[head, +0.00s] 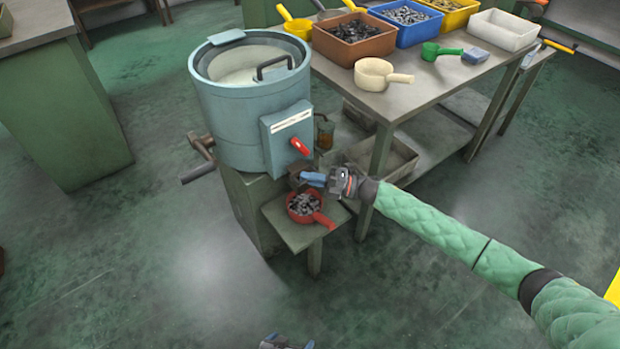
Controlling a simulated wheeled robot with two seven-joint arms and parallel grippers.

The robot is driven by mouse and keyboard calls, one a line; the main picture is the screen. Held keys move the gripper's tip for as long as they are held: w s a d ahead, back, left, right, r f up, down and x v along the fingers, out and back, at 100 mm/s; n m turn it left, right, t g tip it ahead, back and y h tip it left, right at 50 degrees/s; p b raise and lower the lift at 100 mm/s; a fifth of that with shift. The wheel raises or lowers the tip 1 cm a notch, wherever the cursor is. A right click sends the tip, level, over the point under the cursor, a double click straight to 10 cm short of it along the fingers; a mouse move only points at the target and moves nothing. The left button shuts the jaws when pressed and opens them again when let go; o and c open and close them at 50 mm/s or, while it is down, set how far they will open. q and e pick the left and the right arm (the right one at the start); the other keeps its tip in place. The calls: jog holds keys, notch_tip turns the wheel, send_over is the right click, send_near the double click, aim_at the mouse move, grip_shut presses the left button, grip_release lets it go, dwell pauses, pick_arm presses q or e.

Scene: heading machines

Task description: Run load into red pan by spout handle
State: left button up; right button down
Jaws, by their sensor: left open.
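The red pan (325,221) sits on a small green stand under the blue drum machine (228,115), its handle pointing to the lower right. Grey metal pieces (303,204) lie in it. A red handle (300,146) shows on the machine's front box, above the pan. A dark spout (297,177) is just above the pan. My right gripper (312,179) points left with its blue fingers at the spout, below the red handle; its finger gap is not clear, nor whether it touches the spout. My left gripper (287,343) is open at the bottom edge, mostly cut off, away from the machine.
A grey table (430,100) at the right holds a brown bin (353,50), a blue bin (405,34), a yellow bin, a white tray (502,30), a cream scoop (374,75) and a green scoop (437,50). A crank (200,157) juts from the machine's left. Floor in front is clear.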

aim_at(302, 170)
jog(key=w+a+b, duration=0.1)
jog(key=w+a, duration=0.1)
jog(key=w, duration=0.1)
jog(key=shift+w+a+f+b, duration=0.1)
jog(key=shift+a+f+b, duration=0.1)
jog(key=shift+b, duration=0.2)
jog(key=shift+r, duration=0.25)
jog(key=c, duration=1.8)
grip_release()
jog(key=shift+o, duration=0.2)
jog(key=shift+d+f, duration=0.2)
jog(key=shift+d, duration=0.4)
jog(key=s+d, duration=0.1)
jog(key=d, duration=0.5)
jog(key=shift+d+f+b, duration=0.2)
jog(key=shift+f+b, duration=0.1)
jog(key=shift+f, duration=0.05)
